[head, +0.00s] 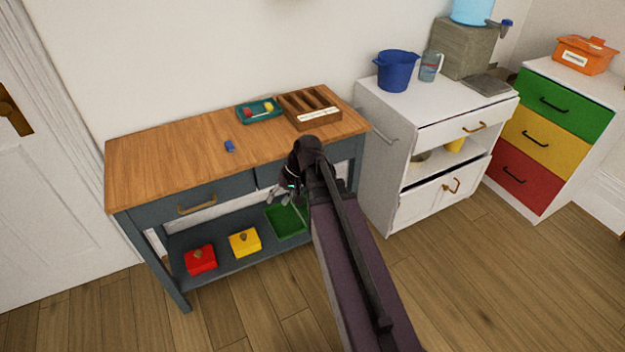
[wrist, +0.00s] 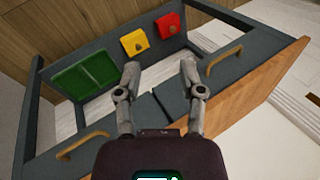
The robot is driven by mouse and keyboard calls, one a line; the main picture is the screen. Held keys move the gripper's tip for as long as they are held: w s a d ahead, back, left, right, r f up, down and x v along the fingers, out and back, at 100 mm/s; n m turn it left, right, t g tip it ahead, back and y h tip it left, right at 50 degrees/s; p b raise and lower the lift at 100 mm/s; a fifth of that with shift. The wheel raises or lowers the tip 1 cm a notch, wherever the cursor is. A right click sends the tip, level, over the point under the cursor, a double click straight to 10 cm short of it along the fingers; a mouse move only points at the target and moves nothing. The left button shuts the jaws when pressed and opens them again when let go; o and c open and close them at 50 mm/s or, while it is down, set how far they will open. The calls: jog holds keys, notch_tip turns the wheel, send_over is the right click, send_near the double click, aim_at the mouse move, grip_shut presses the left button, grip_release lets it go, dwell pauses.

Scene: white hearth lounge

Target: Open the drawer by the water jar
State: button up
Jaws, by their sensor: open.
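A light-blue water jar (head: 472,10) with a tap stands on a grey block at the back of the white cabinet. The white cabinet's upper drawer (head: 465,128) has a brass handle (head: 474,127). Whether this drawer is fully shut is hard to tell. My gripper (head: 281,193) is in front of the blue-grey table, left of the white cabinet and apart from its drawer. In the wrist view my gripper (wrist: 160,75) has its fingers spread with nothing between them. The wrist view shows neither the jar nor the white cabinet.
The wood-topped table (head: 165,160) has drawers with brass handles, and red, yellow and green items on its shelf. A blue pot (head: 396,72) and a clear jug (head: 430,66) stand on the white cabinet. A colored drawer chest (head: 541,140) stands right. Floor ahead is clear.

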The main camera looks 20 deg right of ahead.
jog(key=w+d+f+m+t+y+b, duration=0.2)
jog(key=w+d+f+t+y+b, duration=0.3)
jog(key=d+b, duration=0.6)
jog(key=w+d+f+m+t+y+b, duration=0.25)
jog(key=w+d+f+b, duration=0.4)
jog(key=b, duration=0.65)
jog(key=s+d+f+t+y+b, duration=0.1)
jog(key=d+f+t+b, duration=0.1)
jog(key=d+t+b, duration=0.2)
jog(key=d+b, duration=0.3)
jog(key=d, duration=0.5)
jog(key=shift+s+y, duration=0.35)
jog(key=shift+w+a+r+m+t, duration=0.1)
jog(key=shift+w+m+t, duration=0.05)
jog(key=shift+m+t, duration=0.1)
jog(key=shift+p+x, duration=1)
jog(key=shift+x, duration=5.75)
